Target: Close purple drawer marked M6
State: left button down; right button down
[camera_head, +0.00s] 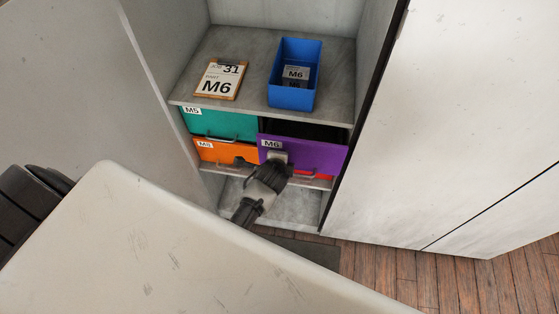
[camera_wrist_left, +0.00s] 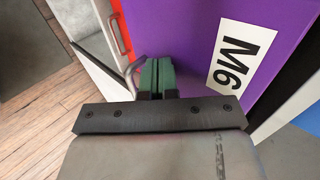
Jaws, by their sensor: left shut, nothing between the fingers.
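The purple drawer (camera_head: 322,157) marked M6 sits in the cabinet below the shelf. It stands partly open, with a dark gap above and behind its front. My left gripper (camera_head: 277,158) is at the left part of the purple front, by the M6 label. In the left wrist view, the purple front (camera_wrist_left: 190,45) fills the middle, with the M6 label to the right. My right gripper is not in view.
A teal drawer (camera_head: 222,123) marked M5 and an orange drawer (camera_head: 215,150) are at the left. A red drawer (camera_head: 322,184) shows below the purple one. The shelf (camera_head: 250,60) holds a blue bin (camera_head: 291,97) and an M6 card (camera_head: 217,84). Cabinet walls stand either side.

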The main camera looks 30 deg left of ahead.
pick_arm(q)
jog(key=w, duration=0.3)
jog(key=w+a+b, duration=0.1)
jog(key=w, duration=0.1)
jog(key=w+a, duration=0.1)
jog(key=w, duration=0.2)
jog(key=shift+w+a+f+b, duration=0.15)
jog(key=shift+w+a+b, duration=0.05)
jog(key=shift+w+b, duration=0.2)
jog(key=shift+a+r, duration=0.1)
jog(key=shift+r, duration=0.25)
